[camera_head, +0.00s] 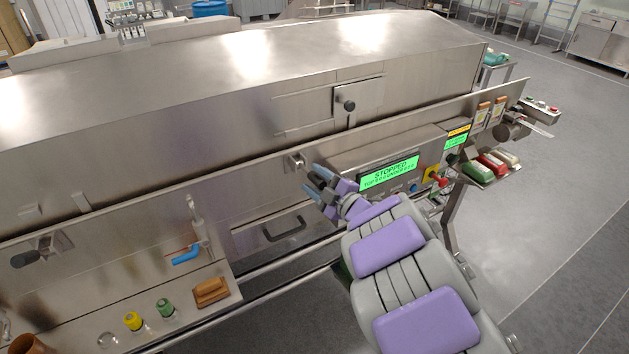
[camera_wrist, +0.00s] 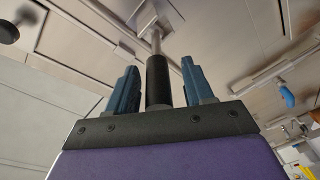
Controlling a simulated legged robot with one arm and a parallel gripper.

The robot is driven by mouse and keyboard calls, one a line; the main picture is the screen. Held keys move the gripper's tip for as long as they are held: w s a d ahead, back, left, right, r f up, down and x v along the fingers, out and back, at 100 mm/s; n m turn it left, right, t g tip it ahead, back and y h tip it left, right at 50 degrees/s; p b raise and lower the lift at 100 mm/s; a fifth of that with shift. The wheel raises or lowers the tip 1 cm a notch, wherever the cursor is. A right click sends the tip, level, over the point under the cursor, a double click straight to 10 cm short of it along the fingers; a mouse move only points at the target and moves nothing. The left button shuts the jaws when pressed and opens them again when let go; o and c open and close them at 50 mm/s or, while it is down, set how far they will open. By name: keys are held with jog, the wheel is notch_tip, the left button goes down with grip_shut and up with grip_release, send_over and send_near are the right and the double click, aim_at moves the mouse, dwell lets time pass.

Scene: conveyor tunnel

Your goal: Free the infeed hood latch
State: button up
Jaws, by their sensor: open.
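A latch (camera_head: 297,162) with a metal plate and stem sits on the steel front panel, left of the green display. No label names it. My gripper (camera_head: 318,179) is open at this latch. In the wrist view its black grip (camera_wrist: 158,80) stands between my two blue fingers, with a visible gap on each side. A metal stem joins the grip to the bracket plate (camera_wrist: 150,18). In the head view my fingers hide most of the grip. The steel hood (camera_head: 250,70) above is down. A second latch with a black knob (camera_head: 348,104) sits on it.
The display (camera_head: 390,174) reads "STOPPED", with buttons and a red-yellow switch (camera_head: 434,176) close right of my gripper. A blue-handled valve (camera_head: 187,255) and a shelf (camera_head: 190,312) with small items are lower left. Open floor (camera_head: 560,220) lies right.

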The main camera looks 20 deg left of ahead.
jog(key=shift+w+a, duration=0.2)
jog(key=shift+a, duration=0.05)
jog(key=shift+c, duration=0.2)
grip_shut()
dwell(0.4)
